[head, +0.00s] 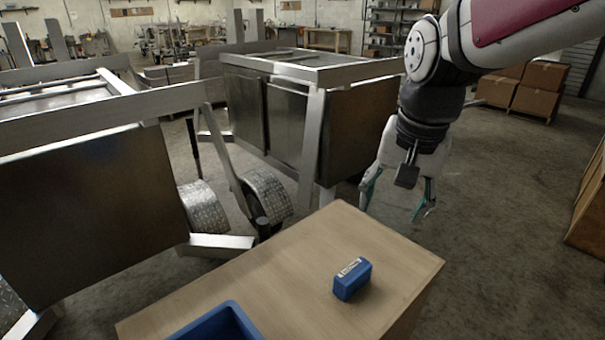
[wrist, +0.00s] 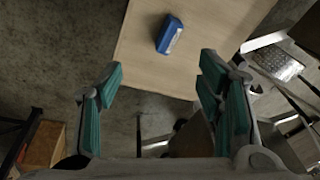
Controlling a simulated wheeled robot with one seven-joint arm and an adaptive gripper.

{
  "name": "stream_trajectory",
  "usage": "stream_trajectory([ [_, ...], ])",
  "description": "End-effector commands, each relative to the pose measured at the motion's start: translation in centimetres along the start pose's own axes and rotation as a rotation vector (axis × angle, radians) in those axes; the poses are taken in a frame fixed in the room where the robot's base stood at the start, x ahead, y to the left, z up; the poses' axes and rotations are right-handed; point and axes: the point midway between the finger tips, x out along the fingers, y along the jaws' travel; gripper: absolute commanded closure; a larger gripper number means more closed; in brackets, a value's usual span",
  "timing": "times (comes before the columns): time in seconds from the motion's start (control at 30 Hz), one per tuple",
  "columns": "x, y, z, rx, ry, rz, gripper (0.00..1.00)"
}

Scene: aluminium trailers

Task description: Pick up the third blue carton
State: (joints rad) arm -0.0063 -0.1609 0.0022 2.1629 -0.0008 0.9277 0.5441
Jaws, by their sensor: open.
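One blue carton (head: 352,279) with a pale label on top lies on the wooden table (head: 290,262), toward its right side. The same carton shows in the wrist view (wrist: 169,34), beyond my fingertips near the top. No other blue carton shows on the bare tabletop. A blue bin (head: 218,325) sits at the table's front edge and is cut off by the frame; its contents are hidden. My gripper (head: 397,205) hangs past the table's far right edge, apart from the carton. Its teal-padded fingers (wrist: 162,90) are spread open and empty.
Aluminium trailers (head: 310,75) with wheels and fenders stand behind and left of the table. Cardboard boxes (head: 535,90) are stacked at the back right. A brown box (head: 592,200) is at the right edge. The floor (head: 500,250) right of the table is clear.

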Motion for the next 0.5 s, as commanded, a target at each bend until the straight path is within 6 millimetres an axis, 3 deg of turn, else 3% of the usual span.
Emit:
stream_trajectory([
  [0.03, 3.8, -0.9, -1.5, 0.042, -0.025, 0.016, 0.39],
  [0.2, 12.2, -3.1, -4.8, 0.195, -0.087, 0.064, 0.39],
  [0.4, 20.0, -4.6, -7.2, 0.334, -0.137, 0.117, 0.39],
  [0.5, 22.2, -5.0, -7.7, 0.376, -0.150, 0.133, 0.39],
])
